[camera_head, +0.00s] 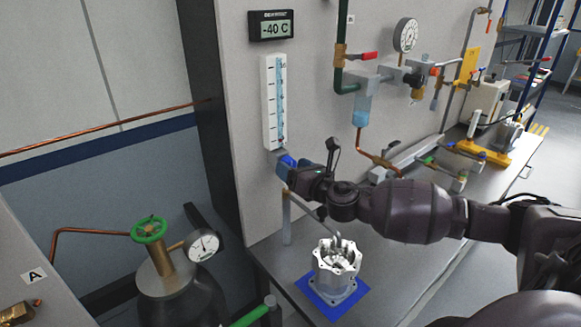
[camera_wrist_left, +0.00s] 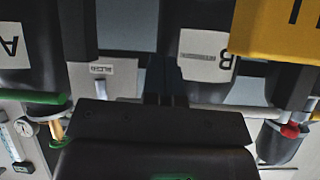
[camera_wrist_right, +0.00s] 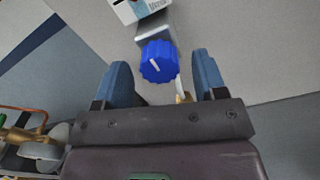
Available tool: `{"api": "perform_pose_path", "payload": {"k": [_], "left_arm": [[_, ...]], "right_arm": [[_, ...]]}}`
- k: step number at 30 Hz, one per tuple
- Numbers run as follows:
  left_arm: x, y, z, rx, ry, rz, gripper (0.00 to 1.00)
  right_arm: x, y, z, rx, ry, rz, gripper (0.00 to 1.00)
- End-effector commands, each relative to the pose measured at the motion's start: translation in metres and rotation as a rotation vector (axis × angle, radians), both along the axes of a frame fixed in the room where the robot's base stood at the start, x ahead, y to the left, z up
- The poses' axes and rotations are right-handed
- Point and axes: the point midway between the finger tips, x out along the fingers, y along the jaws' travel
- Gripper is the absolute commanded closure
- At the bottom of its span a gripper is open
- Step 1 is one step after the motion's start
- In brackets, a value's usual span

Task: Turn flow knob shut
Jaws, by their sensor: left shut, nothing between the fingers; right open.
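The blue flow knob (camera_wrist_right: 158,62), with a white pointer line, sits on a metal block below the flow meter. In the right wrist view it appears between the tips of my right gripper (camera_wrist_right: 162,70), which is open, with a visible gap on both sides. How deep the fingers reach around it is unclear. In the head view the right gripper (camera_head: 289,168) is at the foot of the white flow tube (camera_head: 274,100), mostly covering the knob. My left gripper (camera_wrist_left: 166,92) shows in the left wrist view, shut and empty, away from the knob.
A metal housing (camera_head: 337,268) stands on a blue mat (camera_head: 325,303) on the bench below the right arm. A tank with a green handwheel (camera_head: 149,229) and gauge (camera_head: 204,245) is at left. Pipes, valves and a gauge (camera_head: 405,34) line the panel right of the flow tube.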

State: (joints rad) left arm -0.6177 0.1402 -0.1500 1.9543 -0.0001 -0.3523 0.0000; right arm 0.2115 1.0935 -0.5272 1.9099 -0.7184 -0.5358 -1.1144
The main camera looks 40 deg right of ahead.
Motion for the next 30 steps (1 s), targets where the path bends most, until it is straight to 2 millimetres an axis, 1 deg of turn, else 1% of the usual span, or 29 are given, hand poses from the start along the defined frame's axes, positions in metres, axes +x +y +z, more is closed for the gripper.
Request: {"api": "perform_pose_path", "payload": {"k": [1, 6, 12, 15, 21, 30], "left_arm": [[0.001, 0.000, -0.002, 0.000, -0.001, 0.000, 1.00], [0.002, 0.000, -0.004, 0.000, -0.007, -0.001, 1.00], [0.006, -0.001, -0.004, 0.000, -0.019, -0.002, 1.00], [0.007, -0.001, -0.003, 0.000, -0.025, -0.003, 1.00], [0.008, -0.001, -0.005, 0.000, -0.025, -0.003, 1.00], [0.008, -0.001, -0.006, 0.000, -0.022, -0.003, 1.00]], "right_arm": [[-0.009, -0.001, -0.002, -0.002, 0.002, 0.000, 0.35], [-0.036, -0.003, -0.002, -0.002, 0.003, 0.001, 0.35], [-0.065, -0.005, -0.002, -0.001, 0.003, 0.001, 0.35], [-0.076, -0.007, -0.001, -0.002, 0.002, 0.000, 0.35], [-0.089, -0.007, 0.000, -0.001, 0.000, 0.000, 0.35], [-0.092, -0.007, 0.000, -0.001, 0.000, 0.000, 0.35]]}}
